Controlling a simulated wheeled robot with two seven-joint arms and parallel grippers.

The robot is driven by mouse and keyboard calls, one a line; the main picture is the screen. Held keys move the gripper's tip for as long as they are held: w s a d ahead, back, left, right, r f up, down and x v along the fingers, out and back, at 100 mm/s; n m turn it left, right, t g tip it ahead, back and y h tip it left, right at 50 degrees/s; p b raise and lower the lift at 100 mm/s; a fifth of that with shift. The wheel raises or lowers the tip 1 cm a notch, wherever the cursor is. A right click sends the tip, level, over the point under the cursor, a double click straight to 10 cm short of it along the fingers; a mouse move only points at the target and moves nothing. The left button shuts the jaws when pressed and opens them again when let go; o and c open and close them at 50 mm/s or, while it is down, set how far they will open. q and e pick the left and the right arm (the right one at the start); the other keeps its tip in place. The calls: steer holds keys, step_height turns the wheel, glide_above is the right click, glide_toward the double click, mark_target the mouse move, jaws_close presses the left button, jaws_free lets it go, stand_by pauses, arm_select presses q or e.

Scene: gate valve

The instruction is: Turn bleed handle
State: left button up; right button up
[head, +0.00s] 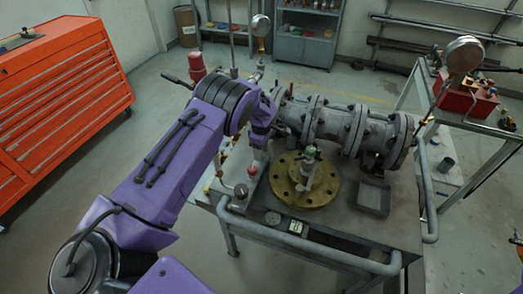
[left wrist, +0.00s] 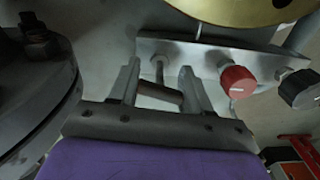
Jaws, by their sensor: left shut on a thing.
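The bleed handle (left wrist: 160,92) shows in the left wrist view as a short dark bar on a stem at one end of a grey metal block (left wrist: 180,50). My left gripper (left wrist: 158,96) is shut on it, with a finger on each side. In the head view my left gripper (head: 260,138) is at the far end of this block, beside the pipe, and my wrist hides the handle there. A red knob (left wrist: 237,80) and a black knob (left wrist: 298,88) stand on the same block, apart from my fingers. My right gripper is not in view.
The grey flanged pipe (head: 335,125) lies close beside my left gripper. A brass flange (head: 325,192) with a small valve (head: 308,165) stands on the table in front of it. A tray (head: 371,197) is at the right, and a rail (head: 310,248) edges the table.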

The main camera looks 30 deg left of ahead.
arm_select(q)
steer(key=shift+w+r+n, duration=0.1)
steer(key=shift+n, duration=0.9)
steer(key=o, duration=1)
steer(key=shift+o, duration=0.2)
steer(key=shift+r, duration=0.4)
step_height(320, 180, up, 9)
steer(key=shift+f+b, duration=0.1)
steer(key=shift+b, duration=1.15)
steer(key=shift+r, duration=0.45)
